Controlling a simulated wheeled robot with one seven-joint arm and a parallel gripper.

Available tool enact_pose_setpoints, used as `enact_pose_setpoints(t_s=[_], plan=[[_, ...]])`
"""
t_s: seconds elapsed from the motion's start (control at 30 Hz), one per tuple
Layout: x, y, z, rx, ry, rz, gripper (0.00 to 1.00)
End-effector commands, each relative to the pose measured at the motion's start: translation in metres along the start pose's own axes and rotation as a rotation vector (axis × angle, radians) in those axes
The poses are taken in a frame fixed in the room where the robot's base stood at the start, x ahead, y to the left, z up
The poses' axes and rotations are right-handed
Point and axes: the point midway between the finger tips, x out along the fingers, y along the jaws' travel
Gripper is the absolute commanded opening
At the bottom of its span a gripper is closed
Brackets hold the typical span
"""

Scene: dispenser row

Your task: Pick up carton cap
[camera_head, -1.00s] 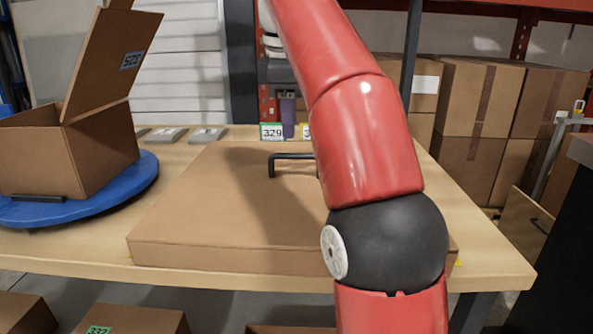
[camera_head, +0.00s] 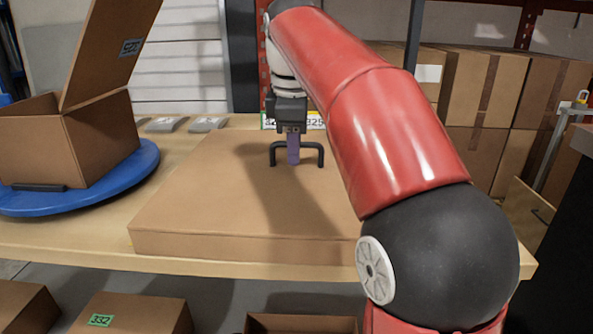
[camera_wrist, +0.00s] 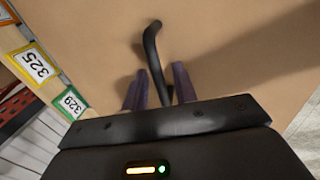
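The carton cap (camera_head: 215,195) is a wide, flat brown cardboard lid lying on the table, with a black bar handle (camera_head: 321,155) standing on its top. My gripper (camera_head: 293,158) points down at the middle of this handle, its purple fingers low near the cap's top. In the wrist view, the fingers of my gripper (camera_wrist: 160,85) stand apart on either side of the handle (camera_wrist: 152,45), with a narrow gap visible, so they look open around it. The cap rests flat. My arm hides its right part in the head view.
An open brown box (camera_head: 80,145) with a raised flap sits on a blue turntable (camera_head: 120,180) at left. Number labels, including 325 (camera_wrist: 36,65) and 329 (camera_wrist: 71,102), line the table's back edge. Stacked cartons (camera_head: 487,90) stand behind at right. More boxes lie below the table.

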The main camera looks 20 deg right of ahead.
Motion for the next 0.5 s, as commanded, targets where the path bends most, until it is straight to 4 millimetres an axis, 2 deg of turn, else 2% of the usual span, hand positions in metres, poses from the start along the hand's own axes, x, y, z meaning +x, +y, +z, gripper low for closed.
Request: enact_pose_setpoints(t_s=[0.23, 0.43, 0.5], plan=[[0.001, 0.0001, -0.0001, 0.0, 0.0, 0.001, 0.27], [0.0009, 0.0001, -0.0002, 0.0, 0.0, 0.001, 0.01], [0.0009, 0.0001, -0.0002, 0.0, 0.0, 0.001, 0.0]])
